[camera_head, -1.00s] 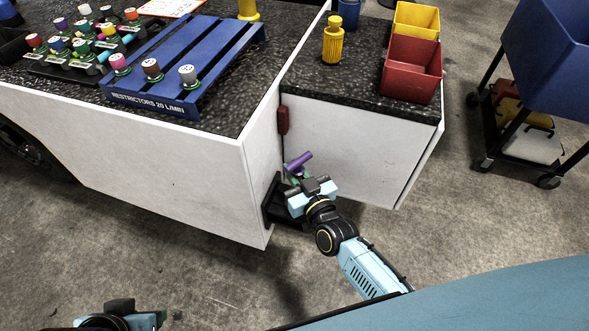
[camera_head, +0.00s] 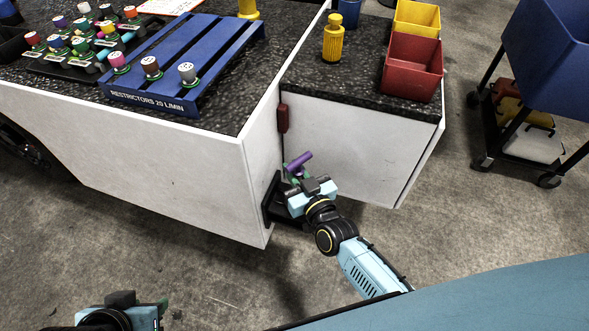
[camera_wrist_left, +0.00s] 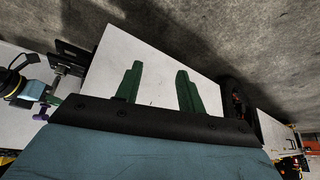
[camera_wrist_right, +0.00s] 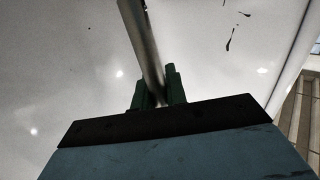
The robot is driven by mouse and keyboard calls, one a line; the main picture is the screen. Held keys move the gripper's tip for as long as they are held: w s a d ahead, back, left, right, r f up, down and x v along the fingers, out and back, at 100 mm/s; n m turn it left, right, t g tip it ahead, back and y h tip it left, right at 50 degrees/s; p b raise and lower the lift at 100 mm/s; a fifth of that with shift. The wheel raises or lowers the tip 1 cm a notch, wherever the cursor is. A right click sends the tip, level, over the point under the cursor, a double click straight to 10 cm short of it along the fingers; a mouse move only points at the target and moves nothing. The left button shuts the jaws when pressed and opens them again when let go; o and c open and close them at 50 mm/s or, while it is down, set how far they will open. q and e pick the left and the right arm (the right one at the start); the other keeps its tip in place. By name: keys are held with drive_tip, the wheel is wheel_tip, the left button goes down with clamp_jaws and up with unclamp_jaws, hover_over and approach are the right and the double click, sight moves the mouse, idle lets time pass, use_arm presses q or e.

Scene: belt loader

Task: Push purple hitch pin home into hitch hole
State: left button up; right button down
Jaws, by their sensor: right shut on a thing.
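The purple hitch pin (camera_head: 298,161) stands at the black hitch bracket (camera_head: 270,206) on the corner of the white counter. Its purple handle shows above my right gripper (camera_head: 292,178), tilted up to the right. In the right wrist view the green fingers (camera_wrist_right: 160,92) are shut on the pin's metal shank (camera_wrist_right: 143,40).
The white counter side (camera_head: 150,160) stands close to the right gripper. A dark red block (camera_head: 283,119) is fixed on the wall above the bracket. A red bin (camera_head: 412,68) and a yellow bottle (camera_head: 333,38) are on the right counter. The floor in front is clear.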

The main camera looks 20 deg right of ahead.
use_arm(q)
drive_tip(key=shift+w+d+r+t, duration=0.15)
drive_tip(key=shift+w+r+t, duration=0.1)
drive_tip(key=shift+w, duration=0.2)
drive_tip(key=shift+w+d+r+t, duration=0.15)
drive_tip(key=shift+w+t, duration=0.1)
drive_tip(key=shift+w, duration=0.15)
drive_tip(key=shift+w+d+r+t+h+b, duration=0.2)
drive_tip(key=shift+w+r+t, duration=0.1)
drive_tip(key=shift+w, duration=0.15)
drive_tip(key=shift+w+d+r+t+h+b, duration=0.1)
drive_tip(key=shift+w+d+r+t+b, duration=0.15)
drive_tip(key=shift+w, duration=0.2)
drive_tip(key=shift+w+d+r+t, duration=0.25)
drive_tip(key=shift+w+r+t, duration=0.1)
drive_tip(key=shift+w+t, duration=0.15)
drive_tip(key=shift+w+d+r+t, duration=0.2)
drive_tip(key=shift+w+r+t, duration=0.15)
drive_tip(key=shift+w, duration=0.2)
drive_tip(key=shift+w+d+r+t+h+b, duration=0.25)
drive_tip(key=shift+w+r+t+b, duration=0.05)
drive_tip(key=shift+w+r+t, duration=0.25)
drive_tip(key=shift+w+d+r+t+h+b, duration=0.25)
drive_tip(key=shift+w+r+t+b, duration=0.05)
drive_tip(key=shift+w+r+t, duration=0.25)
drive_tip(key=shift+r, duration=0.15)
